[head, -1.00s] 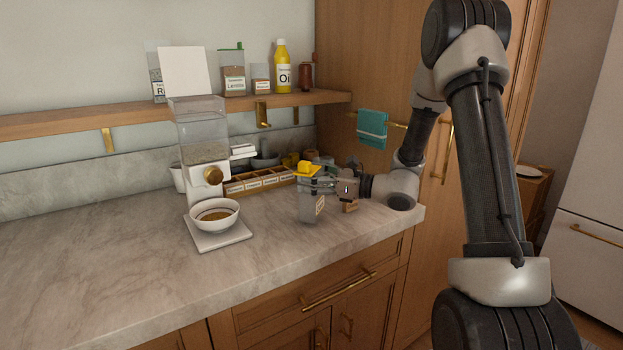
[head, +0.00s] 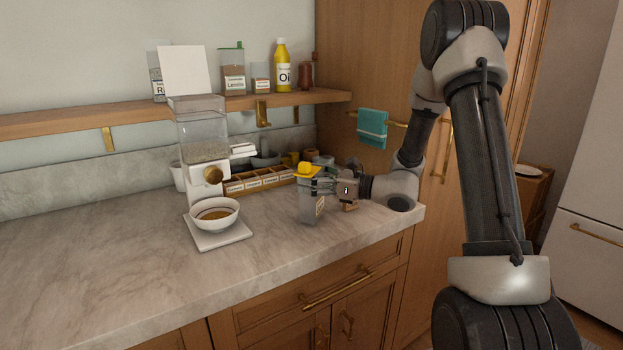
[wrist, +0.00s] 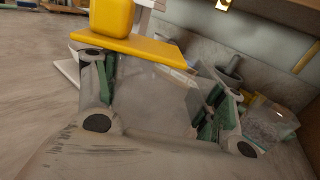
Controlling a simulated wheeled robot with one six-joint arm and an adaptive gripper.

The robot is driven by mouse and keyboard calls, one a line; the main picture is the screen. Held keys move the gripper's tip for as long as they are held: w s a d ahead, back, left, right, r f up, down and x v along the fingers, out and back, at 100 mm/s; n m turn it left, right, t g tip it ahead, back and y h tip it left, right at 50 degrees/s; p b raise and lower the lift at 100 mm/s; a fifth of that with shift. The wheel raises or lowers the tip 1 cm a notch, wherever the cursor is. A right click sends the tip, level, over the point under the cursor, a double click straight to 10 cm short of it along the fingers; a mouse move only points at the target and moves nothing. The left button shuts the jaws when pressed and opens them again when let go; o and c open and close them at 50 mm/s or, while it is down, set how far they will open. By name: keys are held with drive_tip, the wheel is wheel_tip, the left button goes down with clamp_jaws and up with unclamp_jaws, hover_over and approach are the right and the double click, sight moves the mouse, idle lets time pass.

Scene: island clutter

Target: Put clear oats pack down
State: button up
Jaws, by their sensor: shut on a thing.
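The clear oats pack (head: 309,207) is a see-through container with a yellow lid (head: 305,169) and a small label. It stands upright on the counter, or very close above it, near the right front; contact at its base is hard to confirm. My gripper (head: 318,186) reaches it from the right and is shut around its upper body. In the wrist view the clear pack (wrist: 160,95) sits between the two fingers, with its yellow lid (wrist: 125,45) at the top. The pack looks empty in the wrist view.
A dispenser (head: 205,140) with a bowl (head: 214,214) on its base stands left of the pack. A divided wooden tray (head: 258,183) and several jars stand behind. A small brown item (head: 349,205) sits just right, by my gripper. The left front counter (head: 90,260) is clear.

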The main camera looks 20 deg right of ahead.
drive_tip(key=shift+f, duration=0.45)
idle(0.5)
drive_tip(key=o, duration=1.2)
drive_tip(key=shift+o, duration=0.2)
drive_tip(key=v, duration=1.2)
